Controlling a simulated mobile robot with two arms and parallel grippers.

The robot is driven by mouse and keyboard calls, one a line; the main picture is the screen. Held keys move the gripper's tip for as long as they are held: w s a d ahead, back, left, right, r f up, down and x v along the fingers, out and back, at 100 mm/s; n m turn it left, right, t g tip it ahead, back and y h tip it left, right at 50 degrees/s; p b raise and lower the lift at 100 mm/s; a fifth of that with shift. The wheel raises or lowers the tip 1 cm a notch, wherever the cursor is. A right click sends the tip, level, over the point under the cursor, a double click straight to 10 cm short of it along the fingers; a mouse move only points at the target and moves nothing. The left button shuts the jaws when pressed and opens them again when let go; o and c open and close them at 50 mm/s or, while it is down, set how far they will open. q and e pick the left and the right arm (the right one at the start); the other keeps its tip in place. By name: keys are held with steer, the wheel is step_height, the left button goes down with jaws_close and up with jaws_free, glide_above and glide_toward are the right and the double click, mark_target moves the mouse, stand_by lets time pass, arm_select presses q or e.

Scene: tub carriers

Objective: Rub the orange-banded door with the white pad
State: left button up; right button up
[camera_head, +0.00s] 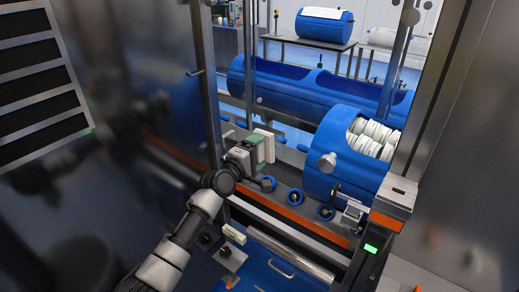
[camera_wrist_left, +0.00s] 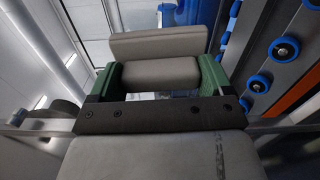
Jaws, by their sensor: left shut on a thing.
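The white pad (camera_head: 263,146) is a pale plate with a thicker block behind it. My left gripper (camera_head: 250,153) is shut on the pad's block; in the left wrist view the block (camera_wrist_left: 160,73) sits between the green fingers and the pad plate (camera_wrist_left: 158,45) lies just beyond them. A glossy dark panel (camera_head: 90,190) with a steel edge and a handle fills the left of the head view. An orange band (camera_head: 172,151) runs low across it; I cannot tell whether that is paint or reflection. Whether the pad touches the panel is unclear. My right gripper is out of view.
A conveyor with blue rollers (camera_head: 325,212) and an orange strip (camera_head: 290,214) runs below the pad. A blue tub (camera_head: 335,165) holding white discs stands at its right end. Steel posts (camera_head: 207,85) frame the opening; a long blue trough (camera_head: 300,90) lies beyond.

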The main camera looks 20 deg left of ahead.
arm_select(q)
steer(key=shift+p+v, duration=0.95)
steer(key=shift+v, duration=1.55)
steer(key=shift+s+r, duration=0.1)
steer(key=p+v, duration=0.1)
steer(key=v, duration=0.2)
steer(key=shift+w, duration=0.2)
steer(key=b+x, duration=0.2)
steer(key=x, duration=0.4)
steer(key=shift+w+d, duration=0.25)
steer(key=shift+w, duration=0.1)
